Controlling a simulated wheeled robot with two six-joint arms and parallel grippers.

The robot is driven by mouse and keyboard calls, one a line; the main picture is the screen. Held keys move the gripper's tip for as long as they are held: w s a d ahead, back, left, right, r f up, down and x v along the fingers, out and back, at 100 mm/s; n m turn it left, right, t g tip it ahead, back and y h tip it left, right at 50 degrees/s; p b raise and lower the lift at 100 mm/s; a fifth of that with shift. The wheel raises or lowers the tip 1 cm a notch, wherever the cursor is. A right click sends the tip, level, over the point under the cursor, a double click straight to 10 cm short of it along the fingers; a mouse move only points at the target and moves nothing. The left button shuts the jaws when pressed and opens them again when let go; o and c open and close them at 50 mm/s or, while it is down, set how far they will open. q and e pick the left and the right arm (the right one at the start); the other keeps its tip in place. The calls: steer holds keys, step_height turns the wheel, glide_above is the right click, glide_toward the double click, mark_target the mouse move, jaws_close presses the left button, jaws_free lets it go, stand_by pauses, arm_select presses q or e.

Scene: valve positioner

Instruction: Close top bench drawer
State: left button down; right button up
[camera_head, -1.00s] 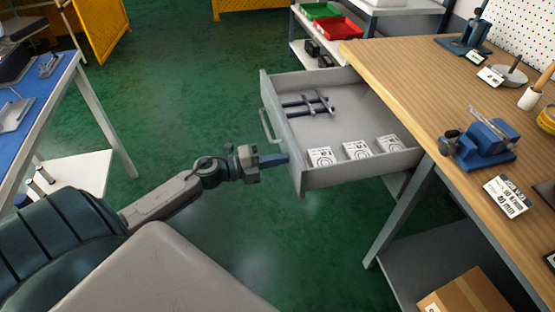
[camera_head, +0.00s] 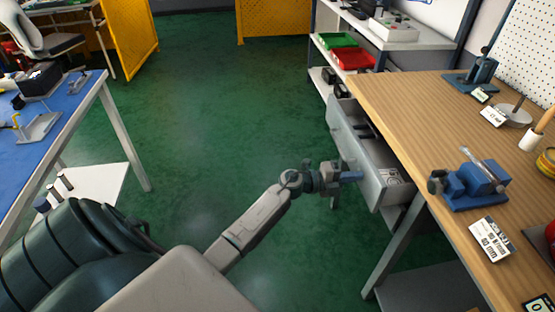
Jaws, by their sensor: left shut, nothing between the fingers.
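The grey top drawer (camera_head: 352,150) of the wooden-topped bench (camera_head: 410,118) stands partly open in the head view. Dark rods and a white labelled box show inside its exposed part. My left gripper (camera_head: 352,177) is shut and empty, with its fingertips at the near lower part of the drawer's front panel. It looks to be touching the panel, though exact contact is hard to tell. The drawer's handle shows only faintly on the far part of the front. My right gripper is not in view.
A blue vise (camera_head: 470,185), label cards and a stand sit on the bench top. A blue-topped table (camera_head: 60,115) is at the left. A shelf with green and red trays (camera_head: 352,59) stands behind. Green floor between the tables is clear.

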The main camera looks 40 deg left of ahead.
mark_target(385, 173)
arm_select(q)
steer(key=x, duration=0.9)
steer(key=shift+w+d, duration=0.4)
steer(key=shift+w, duration=0.05)
steer(key=shift+r, duration=0.3)
steer(key=shift+w, duration=0.1)
